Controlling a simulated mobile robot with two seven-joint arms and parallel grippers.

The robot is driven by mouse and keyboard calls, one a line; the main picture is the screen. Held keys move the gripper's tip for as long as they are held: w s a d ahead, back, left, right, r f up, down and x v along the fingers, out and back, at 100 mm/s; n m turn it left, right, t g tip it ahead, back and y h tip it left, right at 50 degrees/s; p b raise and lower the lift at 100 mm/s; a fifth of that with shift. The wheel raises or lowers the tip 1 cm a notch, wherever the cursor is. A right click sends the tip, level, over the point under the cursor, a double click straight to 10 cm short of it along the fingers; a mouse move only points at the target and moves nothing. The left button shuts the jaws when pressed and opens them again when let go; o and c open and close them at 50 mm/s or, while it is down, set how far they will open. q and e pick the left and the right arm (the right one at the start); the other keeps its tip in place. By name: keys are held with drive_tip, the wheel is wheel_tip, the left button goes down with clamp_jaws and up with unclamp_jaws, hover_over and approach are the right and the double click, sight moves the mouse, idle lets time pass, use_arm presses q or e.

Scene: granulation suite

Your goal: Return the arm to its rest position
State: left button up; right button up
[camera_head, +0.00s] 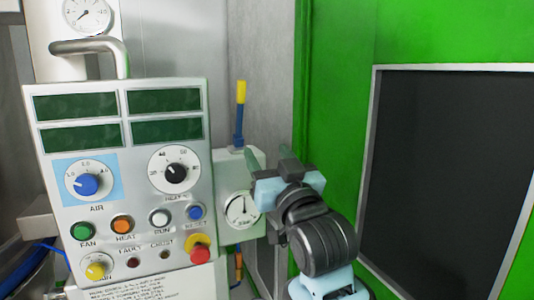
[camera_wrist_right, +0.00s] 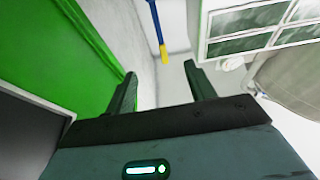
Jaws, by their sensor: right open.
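My right gripper (camera_head: 271,158) is raised in front of the gap between the control panel and the green wall, beside a small gauge box. Its two fingers stand apart with nothing between them, and they also show apart in the right wrist view (camera_wrist_right: 160,84). A blue lever with a yellow end (camera_head: 240,105) rises from the gauge box, just left of the fingers in the head view. The lever also shows beyond the fingertips in the wrist view (camera_wrist_right: 159,35), apart from them. My left gripper is not in view.
The control panel (camera_head: 128,240) with dials, buttons and four dark displays stands at left. The gauge box (camera_head: 227,168) adjoins its right side. A green wall (camera_head: 335,90) with a dark framed pane (camera_head: 450,170) fills the right. A round gauge (camera_head: 87,15) is at upper left.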

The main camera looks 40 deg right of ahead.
idle(0.4)
drive_tip(key=w+a+f+n+g+y, duration=0.1)
drive_tip(key=a+f+n+g+y, duration=0.15)
drive_tip(key=f, duration=1.45)
drive_tip(key=a+f+n+g+y, duration=0.2)
drive_tip(key=a+f+g+y, duration=0.1)
drive_tip(key=f, duration=1.4)
drive_tip(key=s+a+f+g+y, duration=0.1)
drive_tip(key=s+a+f+g, duration=0.1)
drive_tip(key=s+f, duration=0.9)
drive_tip(key=s+a+f+g, duration=0.3)
drive_tip(key=s+f, duration=0.9)
drive_tip(key=f, duration=0.4)
drive_tip(key=shift+s+a+g+y, duration=0.3)
drive_tip(key=shift+a+g+y, duration=0.05)
drive_tip(key=shift+g, duration=0.3)
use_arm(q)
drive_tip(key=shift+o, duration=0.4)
use_arm(e)
drive_tip(key=shift+f+n, duration=0.1)
drive_tip(key=shift+n, duration=0.15)
